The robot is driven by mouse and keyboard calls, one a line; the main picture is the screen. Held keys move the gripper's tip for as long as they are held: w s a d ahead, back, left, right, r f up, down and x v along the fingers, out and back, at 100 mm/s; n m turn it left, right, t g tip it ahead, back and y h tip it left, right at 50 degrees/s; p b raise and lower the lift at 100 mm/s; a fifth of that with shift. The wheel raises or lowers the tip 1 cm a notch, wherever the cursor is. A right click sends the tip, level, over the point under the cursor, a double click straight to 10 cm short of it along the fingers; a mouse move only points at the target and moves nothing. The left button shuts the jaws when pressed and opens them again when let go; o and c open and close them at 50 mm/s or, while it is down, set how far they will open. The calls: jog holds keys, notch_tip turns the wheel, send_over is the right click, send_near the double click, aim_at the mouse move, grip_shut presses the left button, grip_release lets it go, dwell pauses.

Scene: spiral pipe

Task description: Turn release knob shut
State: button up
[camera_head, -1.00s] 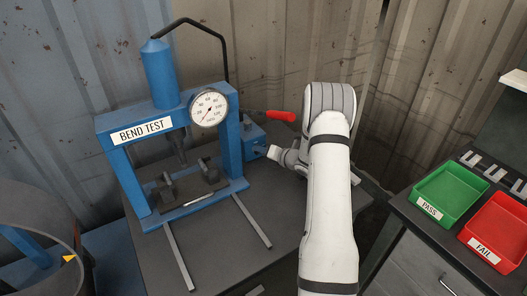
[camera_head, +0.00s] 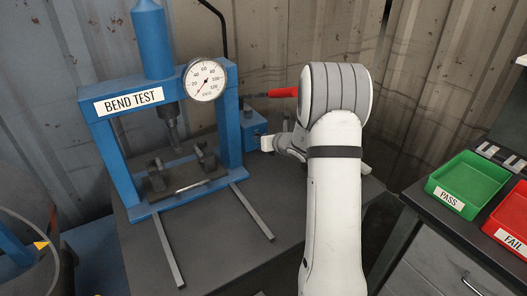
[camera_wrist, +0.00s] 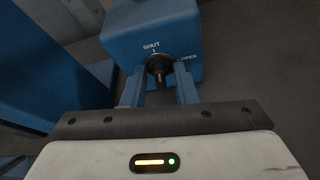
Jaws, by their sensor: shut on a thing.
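The release knob (camera_wrist: 157,66) is a small dark round knob on the face of the blue pump box (camera_wrist: 150,30). White marks read SHUT above it and OPEN to its right. In the wrist view my gripper (camera_wrist: 160,82) has one finger on each side of the knob and is shut on it. Which mark the knob points to is not clear. In the head view my gripper (camera_head: 270,143) is at the right side of the blue pump box (camera_head: 254,127), and the knob is hidden there.
The blue bend test press (camera_head: 130,100) with its round gauge (camera_head: 205,80) stands left of the pump box. A red pump handle (camera_head: 283,92) sticks out above my gripper. A green PASS tray (camera_head: 468,183) and a red FAIL tray (camera_head: 512,222) are at right.

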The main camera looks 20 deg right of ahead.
jog(key=n+b, duration=0.1)
jog(key=b, duration=0.2)
jog(key=shift+a+f+h, duration=0.1)
jog(key=shift+f+h, duration=0.2)
jog(key=shift+h, duration=0.1)
jog(key=shift+r+n+b, duration=0.1)
jog(key=shift+n+b, duration=0.2)
jog(key=shift+b, duration=0.4)
jog(key=shift+r, duration=0.2)
jog(key=o, duration=0.6)
jog(key=shift+o, duration=0.2)
jog(key=v, duration=0.8)
jog(key=shift+a+f, duration=0.1)
jog(key=shift+a, duration=0.1)
